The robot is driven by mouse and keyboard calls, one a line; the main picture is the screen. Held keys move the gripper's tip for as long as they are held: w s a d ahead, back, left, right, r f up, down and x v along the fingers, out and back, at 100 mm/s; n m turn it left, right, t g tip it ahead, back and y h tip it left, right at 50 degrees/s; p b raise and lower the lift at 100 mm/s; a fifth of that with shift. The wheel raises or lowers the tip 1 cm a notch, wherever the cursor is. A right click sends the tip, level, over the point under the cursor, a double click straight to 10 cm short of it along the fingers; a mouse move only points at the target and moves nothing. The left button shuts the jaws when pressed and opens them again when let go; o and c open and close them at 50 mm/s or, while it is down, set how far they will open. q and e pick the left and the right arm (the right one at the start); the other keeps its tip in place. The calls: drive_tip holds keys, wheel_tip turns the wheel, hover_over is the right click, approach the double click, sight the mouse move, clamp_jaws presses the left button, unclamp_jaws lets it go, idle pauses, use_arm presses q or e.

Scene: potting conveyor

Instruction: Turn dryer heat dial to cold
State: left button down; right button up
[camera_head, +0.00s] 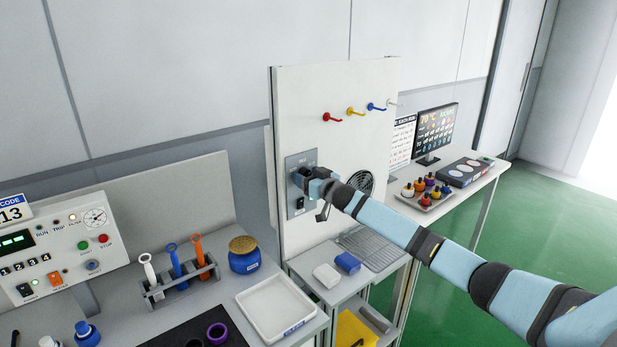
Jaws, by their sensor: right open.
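The dryer is a tall white panel (308,110) with a grey control plate (292,164) on its front. The heat dial is dark and sits on this plate, mostly hidden behind my right gripper (305,182). My right gripper is at the dial, with its fingers pointing left toward the plate. It is open; I cannot tell whether the fingers touch the dial. A small black switch (299,202) shows on the plate below the gripper. The dial's setting cannot be read. My left gripper is not in view.
A round fan grille (360,184) and several coloured hooks (332,118) are on the panel. A white tray (297,330) lies on the left bench. My right arm crosses the right side.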

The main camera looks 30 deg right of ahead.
drive_tip(key=c, duration=0.9)
drive_tip(key=shift+c, duration=0.2)
drive_tip(key=shift+n, duration=0.4)
drive_tip(key=n, duration=1.5)
drive_tip(key=shift+d+n+p, duration=0.1)
drive_tip(key=shift+n+p, duration=0.2)
drive_tip(key=shift+n, duration=0.1)
drive_tip(key=n, duration=0.3)
drive_tip(key=shift+n, duration=0.3)
drive_tip(key=shift+r+n, duration=0.1)
drive_tip(key=shift+n, duration=1.8)
